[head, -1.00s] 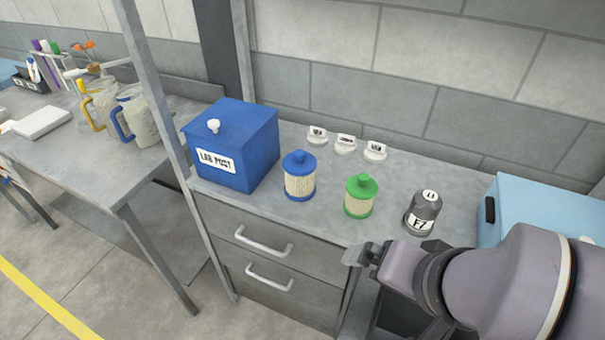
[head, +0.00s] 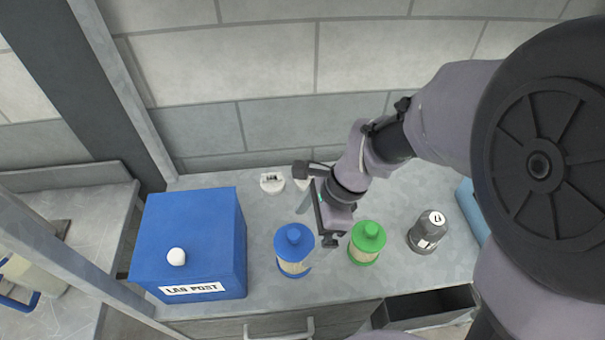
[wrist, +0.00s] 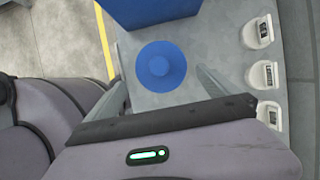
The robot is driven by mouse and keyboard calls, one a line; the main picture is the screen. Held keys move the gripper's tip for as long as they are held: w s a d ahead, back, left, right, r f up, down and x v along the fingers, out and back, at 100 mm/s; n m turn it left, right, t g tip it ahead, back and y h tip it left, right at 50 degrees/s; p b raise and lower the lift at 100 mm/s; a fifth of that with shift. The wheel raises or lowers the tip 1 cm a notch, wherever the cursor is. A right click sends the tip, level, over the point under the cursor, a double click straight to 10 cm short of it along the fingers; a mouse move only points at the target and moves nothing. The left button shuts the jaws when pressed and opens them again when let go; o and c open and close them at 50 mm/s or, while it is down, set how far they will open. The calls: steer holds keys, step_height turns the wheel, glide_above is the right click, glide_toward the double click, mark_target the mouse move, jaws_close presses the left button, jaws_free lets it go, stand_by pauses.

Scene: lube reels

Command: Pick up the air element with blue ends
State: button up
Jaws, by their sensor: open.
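The air element with blue ends (head: 293,252) stands upright on the grey counter, between the blue box and the green-ended element. Its pale pleated middle shows between the blue ends in the head view. In the wrist view its round blue top (wrist: 162,67) lies just beyond my gripper (wrist: 160,82), seen between the two spread fingers. My gripper also shows in the head view (head: 314,216), up and to the right of the blue element. It is open and empty. I cannot tell its exact height above the element.
A green-ended element (head: 367,242) stands close to the right, with a dark grey canister (head: 428,232) beyond it. The blue LAB POST box (head: 192,243) stands left. White labelled tags (head: 272,182) lie near the wall. An open drawer (head: 430,307) is below the counter's front edge.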

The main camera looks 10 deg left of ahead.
mark_target(302, 241)
steer(key=x, duration=0.2)
steer(key=shift+a+f+b, duration=0.15)
steer(key=shift+f+b, duration=0.1)
steer(key=shift+b, duration=0.05)
steer(key=shift+s+a+f, duration=0.1)
steer(key=shift+f, duration=0.45)
steer(key=b+x, duration=0.2)
steer(key=x, duration=0.1)
steer(key=b+x, duration=0.1)
steer(key=x, duration=0.1)
steer(key=shift+w, duration=0.2)
steer(key=shift+r, duration=0.15)
steer(key=shift+c, duration=0.9)
steer(key=c, duration=1.3)
